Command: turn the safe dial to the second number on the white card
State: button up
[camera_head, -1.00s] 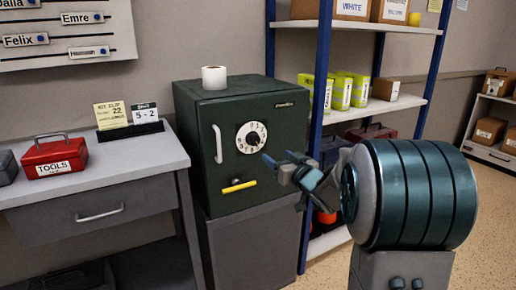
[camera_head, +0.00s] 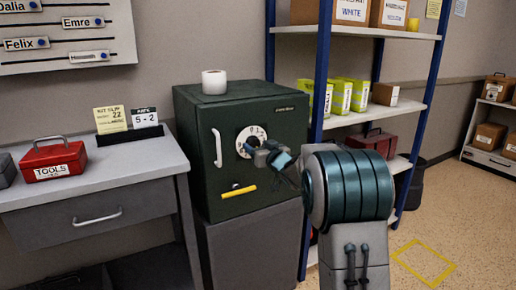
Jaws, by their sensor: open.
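The dark green safe (camera_head: 225,160) stands on a grey cabinet. Its round white dial (camera_head: 250,131) is on the front, with black numbers too small to read surely. My gripper (camera_head: 248,151) is open at the lower right part of the dial and hides that part. I cannot tell whether the fingers touch the dial or its knob. The white card (camera_head: 145,119) stands on the desk at left, has a dark header and reads "5 - 2", so its second number is 2.
A yellow card (camera_head: 110,119) stands beside the white card. A red toolbox (camera_head: 55,160) sits on the grey desk (camera_head: 110,178). The safe has a white handle (camera_head: 217,147) and a yellow lever (camera_head: 238,192).

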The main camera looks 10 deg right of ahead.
jog(key=shift+c, duration=0.3)
jog(key=c, duration=0.9)
jog(key=shift+c, duration=0.2)
jog(key=shift+o, duration=0.2)
jog(key=n+b, duration=0.2)
jog(key=n, duration=0.2)
jog(key=shift+f+n+b, duration=0.1)
jog(key=shift+n+b, duration=0.2)
jog(key=shift+b, duration=0.1)
jog(key=n+b, duration=0.2)
jog(key=n, duration=0.2)
jog(key=shift+n+b, duration=0.3)
jog(key=shift+b, duration=0.05)
jog(key=n+b, duration=0.3)
jog(key=n, duration=0.2)
jog(key=shift+f, duration=0.1)
jog(key=shift+a+n+b, duration=0.1)
jog(key=shift+n+b, duration=0.85)
jog(key=shift+n, duration=0.85)
